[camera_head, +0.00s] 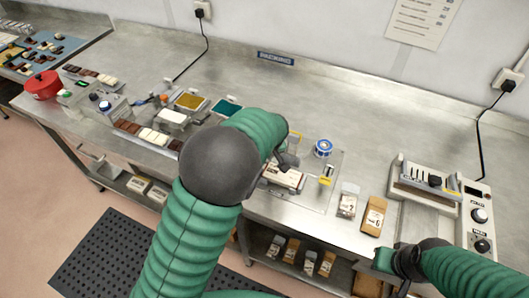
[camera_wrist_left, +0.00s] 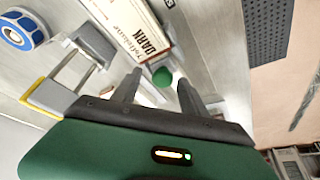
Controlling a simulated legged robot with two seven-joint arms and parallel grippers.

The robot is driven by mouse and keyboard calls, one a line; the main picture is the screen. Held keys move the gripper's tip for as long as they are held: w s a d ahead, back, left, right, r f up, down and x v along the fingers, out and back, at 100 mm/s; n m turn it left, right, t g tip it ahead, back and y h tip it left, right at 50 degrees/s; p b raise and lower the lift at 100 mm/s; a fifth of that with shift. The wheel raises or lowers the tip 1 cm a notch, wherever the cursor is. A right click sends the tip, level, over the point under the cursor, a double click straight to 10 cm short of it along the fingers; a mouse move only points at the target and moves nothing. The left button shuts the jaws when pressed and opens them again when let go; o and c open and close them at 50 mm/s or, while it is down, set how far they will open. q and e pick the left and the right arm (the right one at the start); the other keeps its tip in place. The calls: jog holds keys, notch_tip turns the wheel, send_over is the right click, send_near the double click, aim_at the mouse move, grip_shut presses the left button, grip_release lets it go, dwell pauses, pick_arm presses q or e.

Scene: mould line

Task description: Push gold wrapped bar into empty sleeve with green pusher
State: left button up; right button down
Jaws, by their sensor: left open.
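A white sleeve printed "DARK" (camera_wrist_left: 128,28) lies in a metal fixture; it also shows in the head view (camera_head: 284,177). A round green knob (camera_wrist_left: 162,76), apparently the pusher's end, shows between the fingertips of my left gripper (camera_wrist_left: 159,79). The left fingers are apart, and I cannot tell whether either touches the knob. In the head view my left gripper (camera_head: 287,162) is over the fixture, partly hidden by my arm. I cannot make out the gold wrapped bar. My right gripper (camera_head: 392,262) is low at the bench's front edge; its fingers are unclear.
Chocolate trays and a red pot (camera_head: 41,86) are at left.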

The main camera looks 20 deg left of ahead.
pick_arm(q)
jog(key=v, duration=1.6)
jog(key=shift+s+d+b, duration=0.2)
jog(key=shift+d+b, duration=0.1)
jog(key=shift+d, duration=0.1)
jog(key=shift+f, duration=0.1)
